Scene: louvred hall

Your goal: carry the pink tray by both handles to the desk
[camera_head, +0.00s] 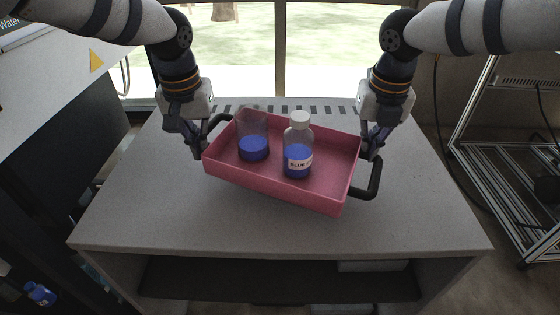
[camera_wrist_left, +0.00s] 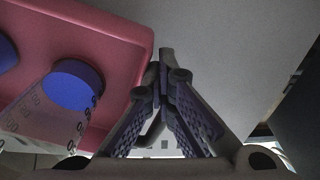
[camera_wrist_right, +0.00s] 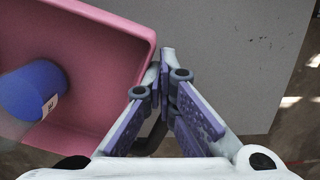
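The pink tray (camera_head: 268,193) is over the grey desk top, turned so its right end is nearer me. I cannot tell whether it touches the surface. It holds a clear beaker (camera_head: 253,148) with blue liquid and a white-capped bottle (camera_head: 298,150) of blue liquid, both upright. My left gripper (camera_head: 198,148) is at the black left handle (camera_head: 216,121), fingers closed together around it in the left wrist view (camera_wrist_left: 162,75). My right gripper (camera_head: 371,148) is at the right handle (camera_head: 372,184), fingers closed likewise in the right wrist view (camera_wrist_right: 164,80). The fingers partly hide the handles.
The grey desk (camera_head: 270,238) has bare room in front of the tray and to both sides. A dark cabinet with a pale top (camera_head: 62,75) stands at the left. A metal rack (camera_head: 495,150) stands at the right. A window is behind.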

